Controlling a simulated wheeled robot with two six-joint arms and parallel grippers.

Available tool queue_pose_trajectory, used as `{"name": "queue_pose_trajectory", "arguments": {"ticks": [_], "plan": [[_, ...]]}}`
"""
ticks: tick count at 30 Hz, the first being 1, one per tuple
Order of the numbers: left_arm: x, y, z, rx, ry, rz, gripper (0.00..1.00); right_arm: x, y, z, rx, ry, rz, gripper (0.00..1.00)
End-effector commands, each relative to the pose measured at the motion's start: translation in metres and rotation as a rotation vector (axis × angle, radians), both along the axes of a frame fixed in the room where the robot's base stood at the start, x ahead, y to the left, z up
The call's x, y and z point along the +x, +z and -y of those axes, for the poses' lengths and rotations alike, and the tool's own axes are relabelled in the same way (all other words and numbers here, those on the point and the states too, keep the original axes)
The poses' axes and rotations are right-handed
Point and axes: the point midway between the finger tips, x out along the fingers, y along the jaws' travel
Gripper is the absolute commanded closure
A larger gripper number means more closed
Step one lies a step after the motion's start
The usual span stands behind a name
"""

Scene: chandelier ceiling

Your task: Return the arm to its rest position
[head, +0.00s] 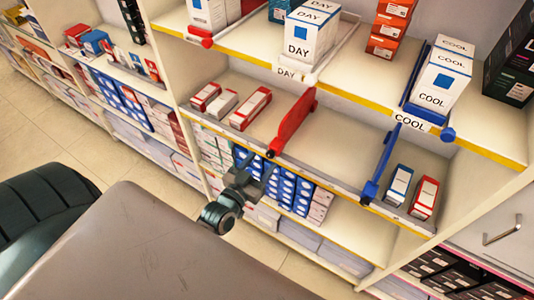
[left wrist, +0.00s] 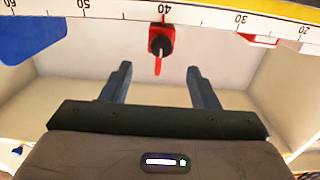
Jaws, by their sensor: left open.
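My left gripper (head: 256,163) is in front of the shelving in the head view, at the front edge of the middle shelf, just below the front end of a red divider (head: 293,122). In the left wrist view my left gripper (left wrist: 161,80) is open, with nothing between its two fingers. The red divider's front end (left wrist: 160,40) shows beyond and between the fingertips, apparently apart from them. My right gripper is not in view.
A blue divider (head: 381,165) stands farther right on the middle shelf (head: 335,140), with bare shelf between the dividers. Small boxes (head: 250,108) lie left of the red one. Upper-shelf boxes include DAY (head: 305,35) and COOL (head: 440,80). Tiled floor (head: 50,140) is free at left.

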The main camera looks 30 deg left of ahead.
Motion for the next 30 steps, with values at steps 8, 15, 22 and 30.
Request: {"name": "queue_pose_trajectory", "arguments": {"ticks": [8,15,22,30], "plan": [[-0.006,0.000,0.000,0.000,0.000,0.000,0.45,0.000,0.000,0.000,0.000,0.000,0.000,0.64],[-0.006,0.000,0.000,0.000,0.000,0.000,0.45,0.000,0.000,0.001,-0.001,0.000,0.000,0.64],[-0.006,-0.018,-0.002,0.003,0.002,-0.035,0.45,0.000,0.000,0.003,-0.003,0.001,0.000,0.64],[-0.035,-0.184,-0.016,0.034,0.022,-0.379,0.45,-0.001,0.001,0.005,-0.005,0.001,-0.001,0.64]]}}
